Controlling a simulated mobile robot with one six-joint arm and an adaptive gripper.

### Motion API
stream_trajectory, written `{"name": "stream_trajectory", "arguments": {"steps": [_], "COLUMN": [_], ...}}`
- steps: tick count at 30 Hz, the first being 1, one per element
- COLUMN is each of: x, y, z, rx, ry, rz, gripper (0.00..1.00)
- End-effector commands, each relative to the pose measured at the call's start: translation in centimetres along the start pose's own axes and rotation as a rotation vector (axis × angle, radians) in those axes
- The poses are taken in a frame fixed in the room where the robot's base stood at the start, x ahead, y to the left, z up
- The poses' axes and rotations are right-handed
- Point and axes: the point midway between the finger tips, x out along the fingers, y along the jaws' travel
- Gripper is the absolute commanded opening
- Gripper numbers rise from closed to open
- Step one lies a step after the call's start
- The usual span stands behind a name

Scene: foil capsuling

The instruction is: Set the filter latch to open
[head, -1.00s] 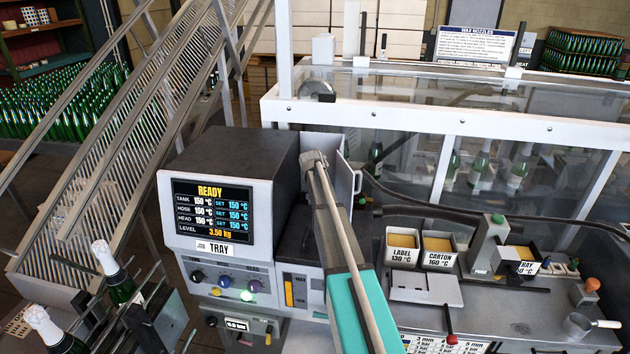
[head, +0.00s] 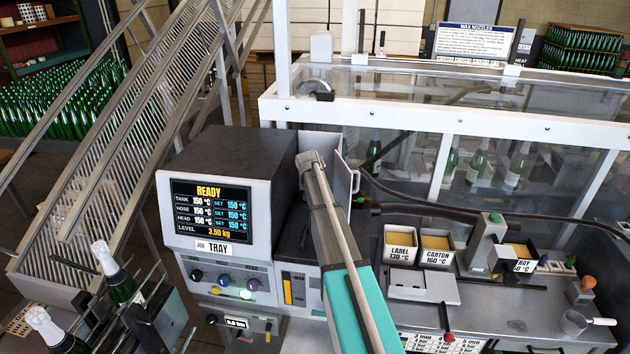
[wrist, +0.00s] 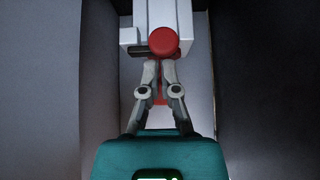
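In the wrist view, a red part with a round knob (wrist: 164,40) sits against a white block (wrist: 160,14); I take it for the filter latch, though no label shows. My gripper (wrist: 161,68) has its two fingertips just below the knob, close together with a narrow gap. A strip of red shows between the fingers. Whether the fingertips press on the red part cannot be told. In the head view, my arm reaches into the recess beside the melter unit (head: 243,150); my gripper and the red part are hidden there.
Pale and dark walls stand close on both sides in the wrist view. In the head view, an open door with a handle (head: 355,182) stands right of the recess. The display (head: 212,209) reads READY. Label and carton pots (head: 399,257) stand to the right.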

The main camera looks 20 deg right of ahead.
Motion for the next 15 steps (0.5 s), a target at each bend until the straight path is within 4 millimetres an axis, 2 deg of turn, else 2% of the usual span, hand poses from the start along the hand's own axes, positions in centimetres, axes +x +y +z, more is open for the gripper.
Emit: {"name": "stream_trajectory", "arguments": {"steps": [1,15], "x": [-1.1,-5.5], "y": [-0.1,-0.5], "z": [0.3,-0.7], "rx": [0.0,0.0], "ry": [-0.009,-0.002], "rz": [-0.001,-0.001], "gripper": [0.0,0.0]}}
